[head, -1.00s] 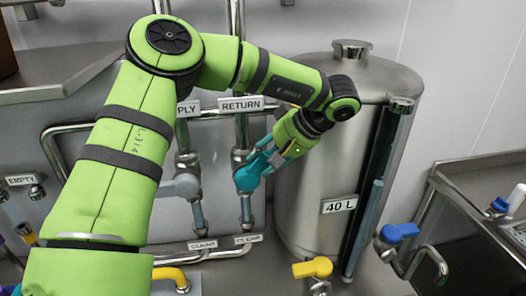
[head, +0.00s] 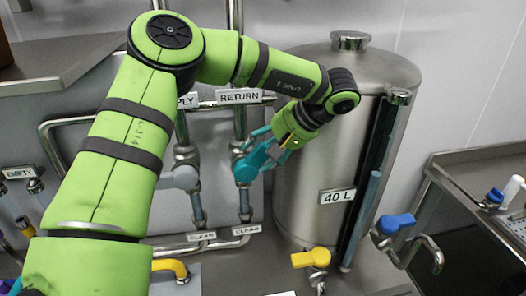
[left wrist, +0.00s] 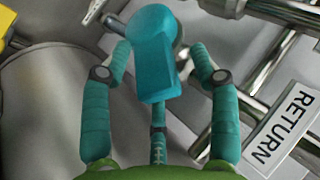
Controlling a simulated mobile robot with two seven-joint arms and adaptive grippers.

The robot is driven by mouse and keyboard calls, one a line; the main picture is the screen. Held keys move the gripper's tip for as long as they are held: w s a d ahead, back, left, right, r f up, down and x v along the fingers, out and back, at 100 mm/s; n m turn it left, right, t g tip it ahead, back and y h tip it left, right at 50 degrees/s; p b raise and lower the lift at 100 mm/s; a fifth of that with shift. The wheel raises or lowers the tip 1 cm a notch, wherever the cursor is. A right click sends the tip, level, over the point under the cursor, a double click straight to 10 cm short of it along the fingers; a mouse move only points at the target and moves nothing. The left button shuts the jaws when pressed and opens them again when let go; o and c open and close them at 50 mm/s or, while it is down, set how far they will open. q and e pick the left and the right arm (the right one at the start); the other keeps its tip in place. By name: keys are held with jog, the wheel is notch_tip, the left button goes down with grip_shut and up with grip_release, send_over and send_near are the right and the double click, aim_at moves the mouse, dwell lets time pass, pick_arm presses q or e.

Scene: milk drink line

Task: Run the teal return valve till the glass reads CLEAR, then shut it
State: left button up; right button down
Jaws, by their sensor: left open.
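The teal return valve handle (head: 245,169) is on the vertical pipe under the RETURN sign (head: 240,97). My left gripper (head: 266,152) reaches it from the right and above. In the left wrist view the handle (left wrist: 156,62) lies between my open teal fingers, one on each side, with a gap visible at each side. A narrow sight glass (head: 246,200) is in the pipe below the valve. The liquid in the glass is too small to read. My right gripper is not in view.
The grey supply valve (head: 183,178) is close left of the return valve. The steel 40 L tank (head: 305,170) stands just right of my gripper. A yellow valve handle (head: 312,257) is low in front of the tank, and a blue handle (head: 397,223) is further right.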

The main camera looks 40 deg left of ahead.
pick_arm(q)
notch_tip(320, 180, up, 10)
jog(key=shift+f, duration=0.15)
dwell(0.3)
